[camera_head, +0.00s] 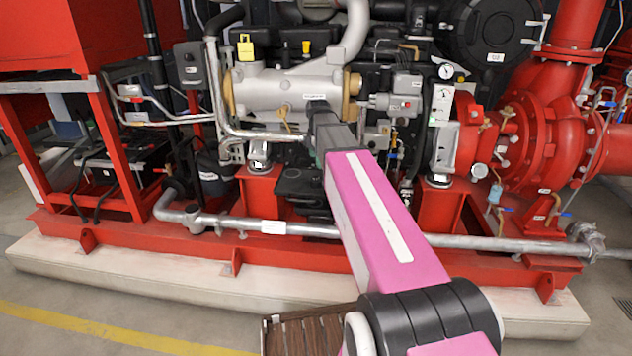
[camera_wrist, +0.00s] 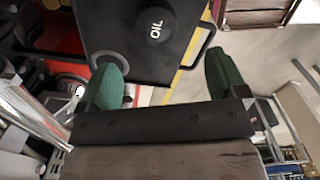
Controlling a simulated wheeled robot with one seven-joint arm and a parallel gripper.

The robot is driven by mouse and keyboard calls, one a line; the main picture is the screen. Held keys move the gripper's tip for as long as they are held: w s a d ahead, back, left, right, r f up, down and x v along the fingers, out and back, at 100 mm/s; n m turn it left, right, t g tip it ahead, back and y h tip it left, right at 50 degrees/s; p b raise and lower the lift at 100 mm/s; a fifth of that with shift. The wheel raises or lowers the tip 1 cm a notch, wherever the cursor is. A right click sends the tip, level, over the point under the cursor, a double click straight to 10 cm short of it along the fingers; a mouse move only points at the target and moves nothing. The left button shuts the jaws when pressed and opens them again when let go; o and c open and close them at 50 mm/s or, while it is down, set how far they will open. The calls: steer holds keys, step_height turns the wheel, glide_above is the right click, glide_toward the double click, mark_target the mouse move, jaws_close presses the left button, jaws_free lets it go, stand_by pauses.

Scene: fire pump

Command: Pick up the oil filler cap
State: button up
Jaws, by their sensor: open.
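The oil filler cap (camera_wrist: 140,28) is a dark round cap marked "OIL", at the top middle of the wrist view. It sits on a flat black surface (camera_wrist: 175,72) with a handle-like loop at its right edge.
The grey and black engine (camera_head: 285,95) stands on a red frame (camera_head: 330,258) over a pale plinth. A red pump (camera_head: 540,140) is at the right. A silver pipe (camera_head: 470,242) runs along the front. Clear floor with a yellow line (camera_head: 110,332) lies at the lower left.

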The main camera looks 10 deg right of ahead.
mark_target(317, 179)
steer(key=f, duration=0.9)
steer(key=shift+w+a+f, duration=0.1)
steer(key=shift+w+f, duration=0.15)
steer(key=shift+f, duration=0.15)
steer(key=c, duration=1)
